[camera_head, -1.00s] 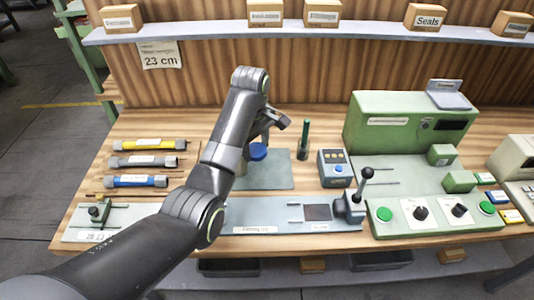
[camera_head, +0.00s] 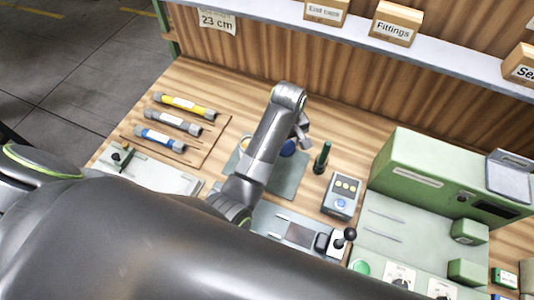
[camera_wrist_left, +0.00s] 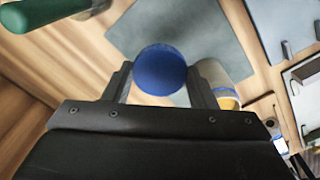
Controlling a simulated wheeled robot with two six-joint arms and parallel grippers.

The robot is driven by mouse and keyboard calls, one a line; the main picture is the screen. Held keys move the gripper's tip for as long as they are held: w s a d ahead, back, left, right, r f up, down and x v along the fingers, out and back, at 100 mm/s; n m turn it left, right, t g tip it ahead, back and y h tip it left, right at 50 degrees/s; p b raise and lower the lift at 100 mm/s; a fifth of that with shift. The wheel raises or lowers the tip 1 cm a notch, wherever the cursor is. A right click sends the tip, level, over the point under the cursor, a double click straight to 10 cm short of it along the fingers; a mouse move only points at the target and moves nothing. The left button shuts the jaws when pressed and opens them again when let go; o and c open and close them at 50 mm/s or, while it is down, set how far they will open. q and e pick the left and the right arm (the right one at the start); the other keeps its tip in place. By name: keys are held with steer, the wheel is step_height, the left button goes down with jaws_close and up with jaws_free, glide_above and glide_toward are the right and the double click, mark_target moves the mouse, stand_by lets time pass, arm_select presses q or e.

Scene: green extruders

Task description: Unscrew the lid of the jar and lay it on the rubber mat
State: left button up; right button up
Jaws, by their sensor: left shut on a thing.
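The blue round lid (camera_head: 288,147) is between the fingers of my left gripper (camera_head: 301,138), which is shut on it. In the left wrist view the lid (camera_wrist_left: 162,70) sits between both fingertips, over the grey-blue rubber mat (camera_wrist_left: 190,25). The mat also shows in the head view (camera_head: 286,184). I cannot tell how high the lid is above the mat. The jar (camera_wrist_left: 222,82), pale with a yellow-orange part, stands beside the lid, apart from it. In the head view the jar (camera_head: 244,142) is mostly hidden behind my left arm. My right gripper is not in view.
A dark green upright cylinder (camera_head: 322,157) stands just right of the mat. A small box with buttons (camera_head: 341,195) and a green machine (camera_head: 440,180) lie further right. Several coloured tubes (camera_head: 178,122) lie at the left. A shelf with labelled boxes (camera_head: 394,24) runs along the back.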

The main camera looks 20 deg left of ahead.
arm_select(q)
steer(key=p, duration=0.2)
glide_above(272, 175)
step_height(272, 175, down, 5)
steer(key=shift+f+b, duration=0.2)
steer(key=shift+b, duration=0.1)
steer(key=shift+a+f, duration=0.1)
steer(key=shift+f, duration=0.55)
step_height(272, 175, down, 4)
steer(key=shift+r, duration=0.25)
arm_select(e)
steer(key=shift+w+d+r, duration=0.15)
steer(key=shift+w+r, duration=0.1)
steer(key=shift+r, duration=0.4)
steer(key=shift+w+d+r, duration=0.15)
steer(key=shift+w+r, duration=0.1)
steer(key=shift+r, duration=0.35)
arm_select(q)
steer(key=shift+f, duration=0.1)
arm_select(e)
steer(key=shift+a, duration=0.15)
arm_select(q)
steer(key=o, duration=1.1)
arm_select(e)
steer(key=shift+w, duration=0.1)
arm_select(q)
step_height(272, 175, up, 12)
steer(key=shift+r, duration=0.1)
